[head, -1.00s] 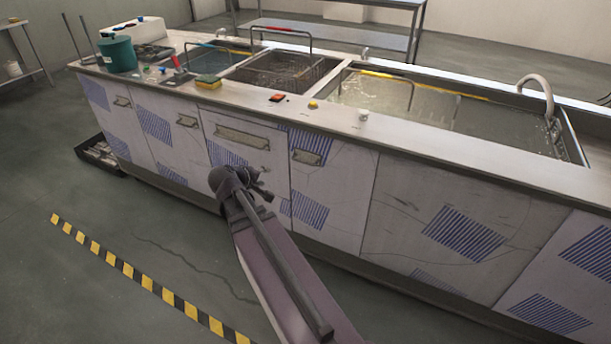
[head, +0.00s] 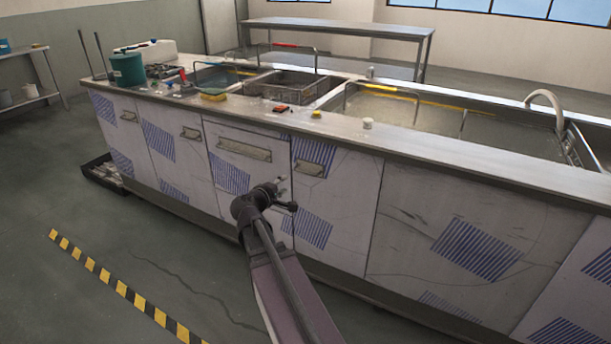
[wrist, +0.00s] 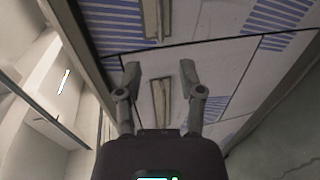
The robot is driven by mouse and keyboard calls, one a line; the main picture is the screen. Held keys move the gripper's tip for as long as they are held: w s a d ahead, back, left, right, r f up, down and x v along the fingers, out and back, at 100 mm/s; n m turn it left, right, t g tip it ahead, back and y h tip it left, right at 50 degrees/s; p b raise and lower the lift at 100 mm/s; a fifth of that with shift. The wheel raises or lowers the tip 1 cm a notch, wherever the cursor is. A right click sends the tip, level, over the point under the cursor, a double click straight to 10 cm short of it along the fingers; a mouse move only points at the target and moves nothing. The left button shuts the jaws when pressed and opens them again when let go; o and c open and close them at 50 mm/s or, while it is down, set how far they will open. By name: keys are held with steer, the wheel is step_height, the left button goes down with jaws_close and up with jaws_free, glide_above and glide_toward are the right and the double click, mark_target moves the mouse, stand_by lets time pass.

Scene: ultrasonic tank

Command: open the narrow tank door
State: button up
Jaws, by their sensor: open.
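The tank's front is a row of white doors with blue striped patches. A narrow door (head: 343,212) right of the middle bears a short, worn metal handle (head: 310,167) near its top. My gripper (head: 284,193) is open and empty in front of the row, lower and left of that handle in the head view. In the wrist view, the two fingers (wrist: 160,74) stand apart, with a short handle (wrist: 161,102) showing between them, not gripped. A longer handle (head: 245,150) is on the door to its left. The doors look shut.
The metal counter (head: 420,153) above the doors carries a green pot (head: 127,70), a sponge (head: 213,95) and open basins. The floor in front is clear, with yellow-black tape (head: 122,288).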

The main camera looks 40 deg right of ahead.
mark_target(303, 172)
steer(key=shift+d, duration=0.15)
steer(key=b+x, duration=0.3)
steer(key=x, duration=1)
steer(key=shift+w+d+f, duration=0.1)
steer(key=shift+w+d, duration=0.1)
steer(key=shift+d, duration=0.05)
jaws_close()
